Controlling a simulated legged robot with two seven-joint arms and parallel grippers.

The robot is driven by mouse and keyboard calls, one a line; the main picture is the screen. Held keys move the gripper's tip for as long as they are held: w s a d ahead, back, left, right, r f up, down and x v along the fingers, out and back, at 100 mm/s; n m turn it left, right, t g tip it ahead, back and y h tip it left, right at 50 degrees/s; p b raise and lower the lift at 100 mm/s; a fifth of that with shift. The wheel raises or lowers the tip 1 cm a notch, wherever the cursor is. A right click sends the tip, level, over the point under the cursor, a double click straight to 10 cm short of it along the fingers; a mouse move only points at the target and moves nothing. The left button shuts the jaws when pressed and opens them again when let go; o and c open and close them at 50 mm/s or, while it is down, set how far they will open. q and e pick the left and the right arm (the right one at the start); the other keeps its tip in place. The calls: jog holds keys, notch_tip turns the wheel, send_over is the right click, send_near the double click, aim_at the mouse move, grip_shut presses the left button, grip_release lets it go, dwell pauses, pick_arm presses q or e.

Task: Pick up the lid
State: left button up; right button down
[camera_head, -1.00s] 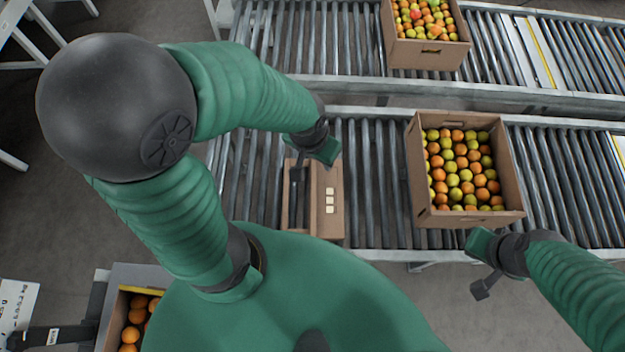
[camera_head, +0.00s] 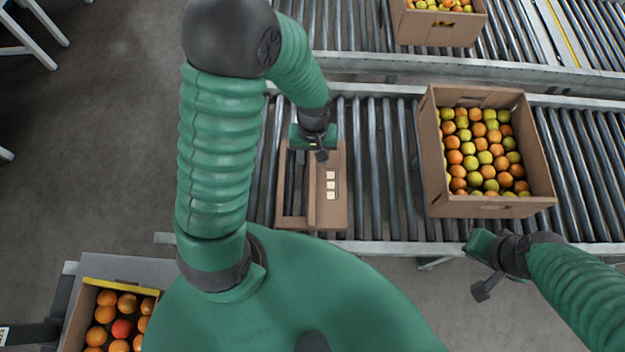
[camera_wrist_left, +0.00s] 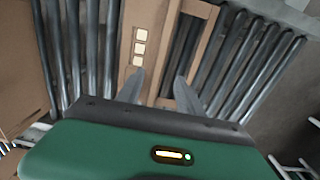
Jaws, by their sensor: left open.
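The lid (camera_head: 330,210) is a flat brown cardboard piece on the near roller conveyor. It has an open slot on its left and several small pale squares on its right panel. My left gripper (camera_head: 318,154) is over the lid's far part. In the left wrist view, its open fingers (camera_wrist_left: 160,80) point at the lid (camera_wrist_left: 157,45), one on each side of a raised cardboard strip, with nothing visibly held. I cannot tell whether they touch it. My right gripper (camera_head: 483,268) hangs by the conveyor's near edge, and its finger gap is not clear.
An open carton (camera_head: 488,207) of orange and yellow-green fruit stands right of the lid on the near conveyor (camera_head: 385,170). Another carton (camera_head: 438,33) is on the far conveyor. A box (camera_head: 90,283) of orange fruit is at lower left. Bare rollers separate lid and carton.

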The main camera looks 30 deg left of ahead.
pick_arm(q)
jog(key=b, duration=0.2)
send_over(312, 180)
jog(key=f, duration=0.8)
jog(key=shift+w+d+f, duration=0.1)
jog(key=shift+w+f, duration=0.1)
jog(key=shift+f, duration=0.4)
notch_tip(312, 180, down, 5)
jog(key=shift+s+b, duration=0.15)
jog(key=shift+b, duration=0.55)
jog(key=shift+c, duration=0.4)
jog(key=shift+r, duration=0.1)
jog(key=shift+c, duration=1.2)
grip_shut()
